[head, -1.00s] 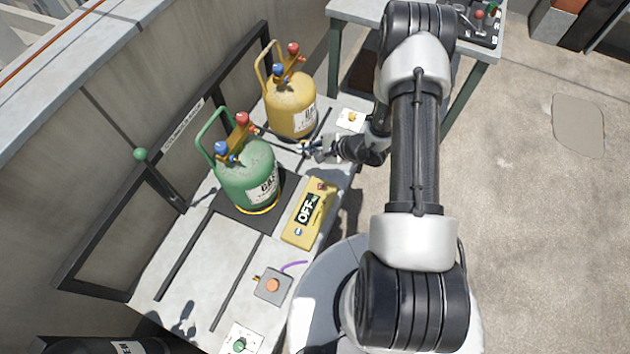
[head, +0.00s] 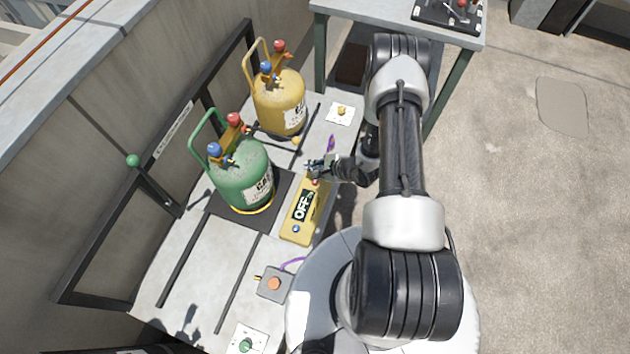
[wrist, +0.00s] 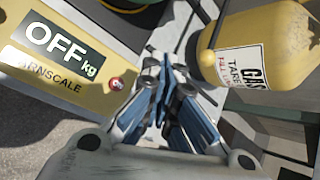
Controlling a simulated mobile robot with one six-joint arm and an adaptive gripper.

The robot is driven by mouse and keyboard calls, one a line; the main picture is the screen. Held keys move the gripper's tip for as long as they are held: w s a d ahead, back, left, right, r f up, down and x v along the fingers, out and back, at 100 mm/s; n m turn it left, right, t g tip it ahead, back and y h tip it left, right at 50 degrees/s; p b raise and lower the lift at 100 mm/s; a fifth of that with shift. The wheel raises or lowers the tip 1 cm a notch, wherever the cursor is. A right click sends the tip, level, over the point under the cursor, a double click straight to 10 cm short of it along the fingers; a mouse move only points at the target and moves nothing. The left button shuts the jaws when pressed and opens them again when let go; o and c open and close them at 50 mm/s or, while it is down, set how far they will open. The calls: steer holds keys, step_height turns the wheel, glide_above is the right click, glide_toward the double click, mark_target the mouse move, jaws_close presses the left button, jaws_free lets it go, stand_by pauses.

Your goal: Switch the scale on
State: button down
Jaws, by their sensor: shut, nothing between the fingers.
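The yellow scale unit (head: 292,232) lies on the bench, its display (head: 304,205) reading OFF. In the head view the red button (head: 315,182) sits just below my gripper (head: 312,167). My gripper is shut and empty; in the wrist view its blue fingers (wrist: 163,80) are to the right of the red button. I cannot tell any contact. A blue button (head: 296,229) is at the other end.
A green gas cylinder (head: 240,172) stands on the dark platform (head: 222,208). A yellow gas cylinder (head: 279,103) stands behind; it also shows in the wrist view (wrist: 262,50). A grey box with an orange button (head: 274,283) is near the front.

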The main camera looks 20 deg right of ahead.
mark_target(314, 183)
steer(key=shift+f+b, duration=2.85)
steer(key=shift+f, duration=1.15)
steer(key=shift+f+b, duration=0.45)
steer(key=shift+f, duration=0.55)
steer(key=shift+r, duration=0.15)
steer(key=shift+r+p, duration=0.45)
steer(key=shift+r, duration=0.4)
steer(key=shift+r, duration=0.15)
step_height(314, 183, up, 5)
steer(key=p, duration=0.3)
steer(key=shift+p, duration=0.35)
